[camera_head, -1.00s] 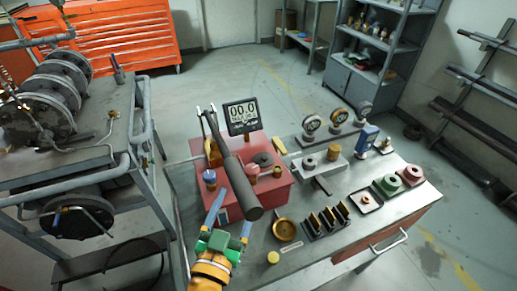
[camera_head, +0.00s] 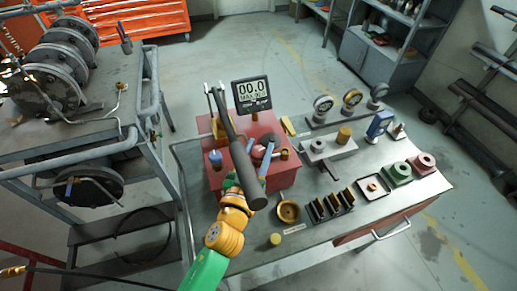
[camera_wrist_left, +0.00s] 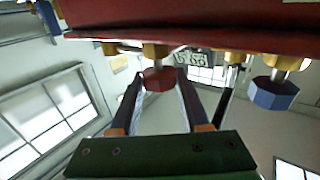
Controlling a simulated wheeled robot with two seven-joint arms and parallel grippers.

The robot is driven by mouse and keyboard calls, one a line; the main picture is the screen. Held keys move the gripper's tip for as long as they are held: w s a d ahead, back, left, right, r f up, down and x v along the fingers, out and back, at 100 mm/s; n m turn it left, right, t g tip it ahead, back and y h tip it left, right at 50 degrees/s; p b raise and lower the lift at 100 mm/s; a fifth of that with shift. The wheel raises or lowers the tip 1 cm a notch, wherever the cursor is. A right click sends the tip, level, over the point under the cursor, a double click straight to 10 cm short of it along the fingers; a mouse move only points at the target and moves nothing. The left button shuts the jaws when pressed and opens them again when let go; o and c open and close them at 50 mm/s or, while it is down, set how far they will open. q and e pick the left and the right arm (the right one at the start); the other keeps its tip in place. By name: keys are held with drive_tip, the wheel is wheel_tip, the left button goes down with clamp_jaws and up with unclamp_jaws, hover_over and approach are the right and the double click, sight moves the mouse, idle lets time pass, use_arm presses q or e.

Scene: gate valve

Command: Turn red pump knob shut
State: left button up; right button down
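The red pump (camera_head: 214,180) sits on the bench, with a long black lever handle (camera_head: 246,173) slanting across its front. The blue knob (camera_head: 215,158) is on its left side. My left gripper (camera_head: 259,152) reaches up to the pump front beside the lever, with its blue fingers apart. In the left wrist view, the red knob (camera_wrist_left: 158,79) lies between the tips of the open fingers, below a brass fitting, with small gaps visible. The blue knob (camera_wrist_left: 275,93) is off to the right there. My right gripper is not in view.
A digital display (camera_head: 252,92) reading 00.0 stands behind the pump. A brass dish (camera_head: 289,211), a black slotted rack (camera_head: 329,206) and a yellow cap (camera_head: 275,239) lie to the right and front. A grey cart (camera_head: 85,140) stands at left.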

use_arm(q)
clamp_jaws()
drive_tip(key=m+g+h+p, duration=0.1)
drive_tip(key=h+p, duration=0.1)
drive_tip(key=m+g+h+p, duration=0.1)
drive_tip(key=m+h+p, duration=0.1)
drive_tip(key=shift+a+r, duration=0.15)
drive_tip(key=shift+r, duration=0.2)
drive_tip(key=shift+f+m+g+h+p, duration=0.2)
drive_tip(key=shift+m+g+h, duration=0.2)
drive_tip(key=shift+h, duration=0.2)
drive_tip(key=shift+f+m+g+h+p, duration=0.1)
drive_tip(key=shift+m+g+h+p, duration=0.1)
drive_tip(key=shift+m+g+h, duration=0.3)
drive_tip(key=o, duration=0.6)
unclamp_jaws()
drive_tip(key=shift+w, duration=0.1)
